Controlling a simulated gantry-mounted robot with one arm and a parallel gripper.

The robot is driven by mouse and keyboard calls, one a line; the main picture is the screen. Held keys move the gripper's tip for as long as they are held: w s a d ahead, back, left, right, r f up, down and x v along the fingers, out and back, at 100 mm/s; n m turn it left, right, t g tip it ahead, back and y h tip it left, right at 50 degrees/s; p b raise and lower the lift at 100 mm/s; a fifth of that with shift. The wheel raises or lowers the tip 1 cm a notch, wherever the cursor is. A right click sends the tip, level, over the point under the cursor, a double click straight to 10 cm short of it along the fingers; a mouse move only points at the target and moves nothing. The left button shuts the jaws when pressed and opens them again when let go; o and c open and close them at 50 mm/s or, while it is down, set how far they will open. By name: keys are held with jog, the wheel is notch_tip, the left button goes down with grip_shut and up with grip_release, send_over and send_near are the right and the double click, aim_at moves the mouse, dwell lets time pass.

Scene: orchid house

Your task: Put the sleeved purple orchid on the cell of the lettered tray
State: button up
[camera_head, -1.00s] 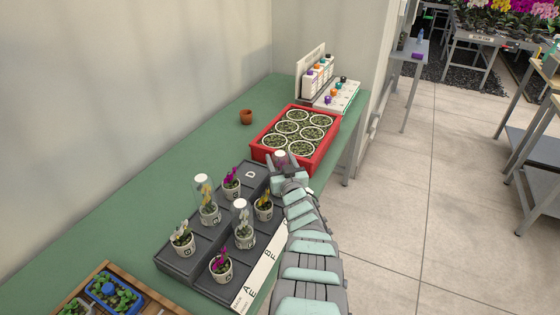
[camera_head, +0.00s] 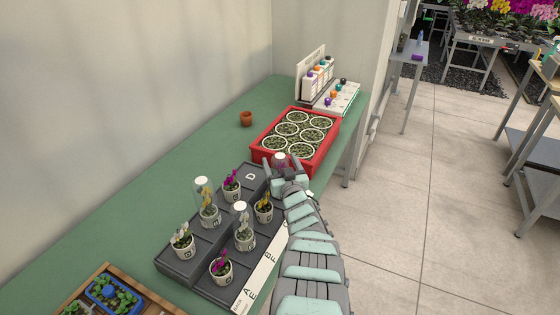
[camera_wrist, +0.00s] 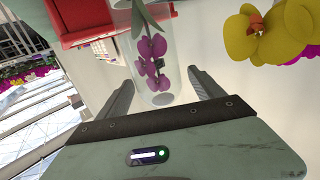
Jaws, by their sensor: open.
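The sleeved purple orchid (camera_wrist: 152,55) stands in a clear sleeve between my open fingers in the wrist view. In the head view its sleeve top (camera_head: 281,158) shows between the fingertips, and its pot is hidden by my gripper (camera_head: 282,168). My gripper (camera_wrist: 165,85) is open, with a finger on either side of the sleeve; contact cannot be told. The lettered dark grey tray (camera_head: 180,268) lies on the green bench with letters along it. Its cell marked D (camera_head: 250,176) is bare. The orchid is at the tray's far right end; what its pot rests on is hidden.
Two sleeved orchids (camera_head: 207,203) and several unsleeved ones, including a yellow one (camera_head: 264,207), stand on the tray close by. A red crate (camera_head: 322,155) of round pots is just beyond my gripper. A small terracotta pot (camera_head: 246,118) stands behind. The bench's back left is clear.

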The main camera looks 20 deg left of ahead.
jog(key=p+v, duration=1)
jog(key=v, duration=0.1)
jog(key=shift+s+d+p, duration=0.2)
jog(key=shift+p, duration=0.2)
